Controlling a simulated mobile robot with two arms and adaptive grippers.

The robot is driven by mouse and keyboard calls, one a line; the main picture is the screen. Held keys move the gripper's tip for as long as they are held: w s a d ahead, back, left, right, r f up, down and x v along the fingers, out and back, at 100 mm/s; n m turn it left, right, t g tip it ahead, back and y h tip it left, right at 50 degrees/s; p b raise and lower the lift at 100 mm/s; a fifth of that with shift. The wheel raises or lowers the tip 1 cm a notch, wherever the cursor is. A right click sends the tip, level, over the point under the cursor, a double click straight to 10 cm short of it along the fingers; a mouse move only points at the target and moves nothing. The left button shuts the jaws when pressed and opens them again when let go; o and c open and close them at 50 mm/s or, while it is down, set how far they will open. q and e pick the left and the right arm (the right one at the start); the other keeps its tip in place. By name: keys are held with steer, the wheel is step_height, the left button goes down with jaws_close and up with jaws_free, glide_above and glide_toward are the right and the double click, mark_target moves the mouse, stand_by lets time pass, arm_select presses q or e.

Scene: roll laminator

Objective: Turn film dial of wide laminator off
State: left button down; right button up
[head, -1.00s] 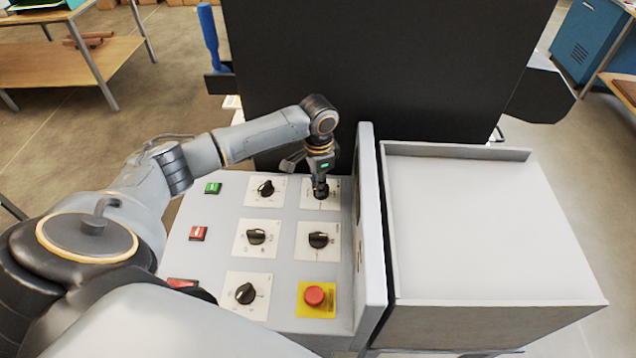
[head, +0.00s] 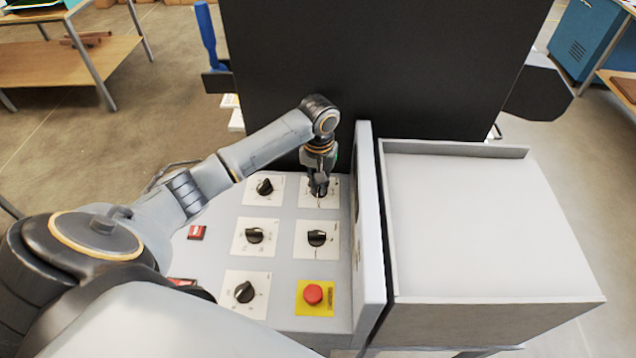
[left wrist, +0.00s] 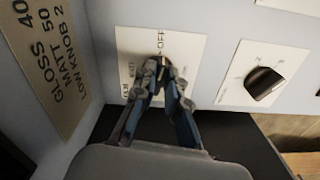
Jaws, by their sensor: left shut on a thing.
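The film dial (left wrist: 162,60) is a small dark knob on a white plate (left wrist: 128,44) at the far right of the control panel. My left gripper (head: 318,194) points down at this plate in the head view. In the left wrist view my left gripper (left wrist: 163,74) is shut on the dial, with its fingertips at the knob's sides. The word OFF shows on the plate just beyond the fingertips. Most of the dial is hidden by the fingers, so I cannot tell exactly where it points. My right gripper is not in view.
Several other black dials, such as the one (head: 316,238) nearer me, sit on the panel (head: 283,262). A red emergency button (head: 313,294) is at the front right. An upright panel wall (head: 368,240) stands close to the right of the gripper. A label (left wrist: 50,60) shows in the wrist view.

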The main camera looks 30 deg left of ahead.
mark_target(319, 187)
arm_select(q)
steer(key=shift+w+r+n, duration=0.1)
steer(key=shift+n, duration=1)
steer(key=c, duration=1.4)
jaws_free()
step_height(319, 187, up, 12)
